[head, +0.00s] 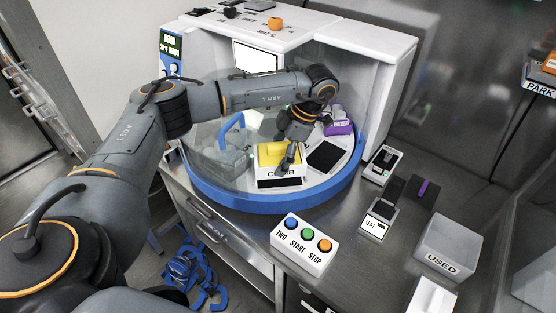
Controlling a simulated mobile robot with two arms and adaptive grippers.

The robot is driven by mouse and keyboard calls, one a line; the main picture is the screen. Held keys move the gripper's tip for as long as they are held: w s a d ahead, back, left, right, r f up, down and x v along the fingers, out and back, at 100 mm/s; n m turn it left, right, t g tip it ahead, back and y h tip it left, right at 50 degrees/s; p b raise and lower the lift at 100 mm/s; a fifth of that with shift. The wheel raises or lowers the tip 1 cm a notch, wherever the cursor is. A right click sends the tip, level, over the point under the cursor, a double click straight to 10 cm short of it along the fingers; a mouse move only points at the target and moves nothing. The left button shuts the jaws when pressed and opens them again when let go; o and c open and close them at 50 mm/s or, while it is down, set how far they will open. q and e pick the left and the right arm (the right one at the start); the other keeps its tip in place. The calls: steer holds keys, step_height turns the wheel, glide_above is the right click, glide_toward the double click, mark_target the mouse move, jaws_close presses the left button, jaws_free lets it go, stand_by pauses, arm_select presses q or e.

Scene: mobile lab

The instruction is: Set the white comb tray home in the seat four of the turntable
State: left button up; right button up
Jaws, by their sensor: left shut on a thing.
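The white comb tray (266,183), with a partly covered "COMB" label on its front, shows at the front of the blue-rimmed turntable (249,203). A yellow part (268,152) rises at its top. My left gripper (284,169) reaches down from above and is shut on the comb tray, covering part of its label. I cannot tell whether the tray rests on the turntable or hangs just above it. The seat under it is hidden and no seat number can be read. My right gripper is out of view.
On the turntable are a purple item (338,126), a dark flat pad (324,156) and a grey container with a blue handle (232,124). A button box (303,245), small devices (378,217) and a "USED" bin (447,246) stand on the bench.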

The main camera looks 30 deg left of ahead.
arm_select(q)
steer(key=shift+f+p, duration=0.7)
steer(key=shift+f, duration=1.1)
steer(key=shift+f, duration=0.1)
steer(key=o, duration=1.1)
